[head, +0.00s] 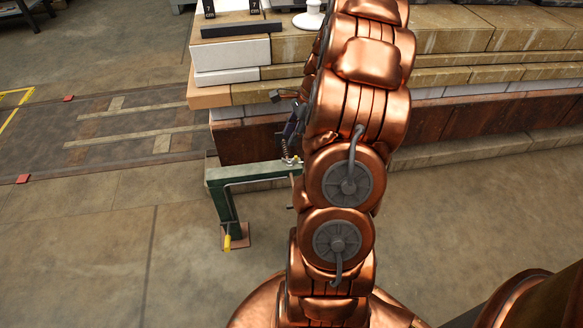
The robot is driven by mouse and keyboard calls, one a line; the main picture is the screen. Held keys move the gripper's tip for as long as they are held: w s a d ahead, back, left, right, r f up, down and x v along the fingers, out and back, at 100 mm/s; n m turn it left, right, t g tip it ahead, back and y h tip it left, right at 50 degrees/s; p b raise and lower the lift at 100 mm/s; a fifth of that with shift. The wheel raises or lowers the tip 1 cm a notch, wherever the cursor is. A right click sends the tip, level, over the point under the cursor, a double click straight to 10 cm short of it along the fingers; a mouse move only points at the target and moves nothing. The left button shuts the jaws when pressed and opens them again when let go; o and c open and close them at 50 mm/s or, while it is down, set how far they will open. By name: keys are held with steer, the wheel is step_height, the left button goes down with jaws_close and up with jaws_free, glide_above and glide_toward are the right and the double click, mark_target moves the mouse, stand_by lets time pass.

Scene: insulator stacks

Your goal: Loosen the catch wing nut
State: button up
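A green metal stand (250,173) stands on the floor left of my copper arm, with one leg on a small brown base plate. At the right end of its top bar is a small light-coloured fitting (291,160) with a spring-like coil just above it. I cannot make out a wing nut there; the details are too small. Dark parts of what looks like my gripper (287,124) show above this fitting, mostly hidden behind my arm. I cannot tell whether its fingers are open or shut, or whether they touch anything.
A tiered stack of tan and white blocks (455,75) with a rusty brown beam (470,127) fills the back right.

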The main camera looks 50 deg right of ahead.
mark_target(290, 157)
steer(key=shift+m, duration=0.8)
steer(key=shift+w+d+f+b, duration=0.15)
steer(key=shift+f+b, duration=0.4)
steer(key=shift+f, duration=1.25)
steer(key=shift+w+d+f+b, duration=0.15)
steer(key=shift+f+b, duration=0.4)
steer(key=shift+f, duration=1.25)
steer(key=shift+w+d+f+b, duration=0.15)
steer(key=shift+f+b, duration=0.4)
steer(key=shift+f, duration=1.25)
steer(key=shift+c, duration=0.2)
jaws_close()
steer(key=shift+d, duration=0.1)
